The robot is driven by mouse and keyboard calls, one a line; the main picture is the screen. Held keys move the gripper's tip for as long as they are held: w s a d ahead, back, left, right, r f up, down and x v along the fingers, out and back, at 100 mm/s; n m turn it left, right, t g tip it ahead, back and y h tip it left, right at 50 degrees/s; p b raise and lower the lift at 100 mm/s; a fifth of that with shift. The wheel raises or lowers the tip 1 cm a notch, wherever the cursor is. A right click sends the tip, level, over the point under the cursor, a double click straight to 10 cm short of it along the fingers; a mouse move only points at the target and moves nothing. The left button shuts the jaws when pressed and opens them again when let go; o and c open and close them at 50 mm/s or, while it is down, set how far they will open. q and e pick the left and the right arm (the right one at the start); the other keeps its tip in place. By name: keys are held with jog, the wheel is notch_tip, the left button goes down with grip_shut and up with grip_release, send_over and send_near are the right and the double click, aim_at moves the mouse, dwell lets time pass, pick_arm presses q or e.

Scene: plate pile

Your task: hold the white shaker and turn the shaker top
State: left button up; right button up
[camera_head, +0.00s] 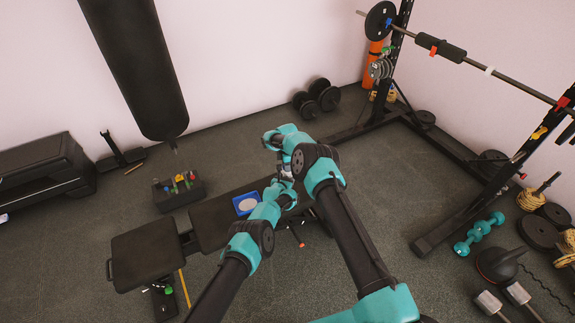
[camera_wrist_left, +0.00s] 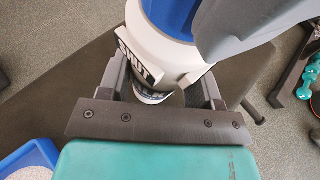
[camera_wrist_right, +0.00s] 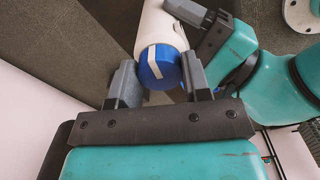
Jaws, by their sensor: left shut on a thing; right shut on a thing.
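The white shaker (camera_wrist_left: 160,45) has dark lettering on its side and a blue shaker top (camera_wrist_left: 172,15). My left gripper (camera_wrist_left: 163,85) is shut around the white body. In the right wrist view the blue top (camera_wrist_right: 160,66) carries a white stripe and sits between the fingers of my right gripper (camera_wrist_right: 158,72), which is shut on it. The white body (camera_wrist_right: 160,28) extends beyond it, with a left gripper finger alongside. In the head view both grippers meet above the bench and mostly hide the shaker.
A blue-rimmed tray (camera_head: 237,206) with a pale inside lies on the black bench (camera_head: 208,232), left of the grippers. A dark caddy (camera_head: 180,196) with colourful items stands on the floor behind the bench. A punching bag (camera_head: 138,65) hangs at the back left. A barbell rack stands at right.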

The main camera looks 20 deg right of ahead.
jog(key=o, duration=0.9)
jog(key=shift+o, duration=0.2)
jog(key=shift+r, duration=0.1)
notch_tip(320, 180, up, 12)
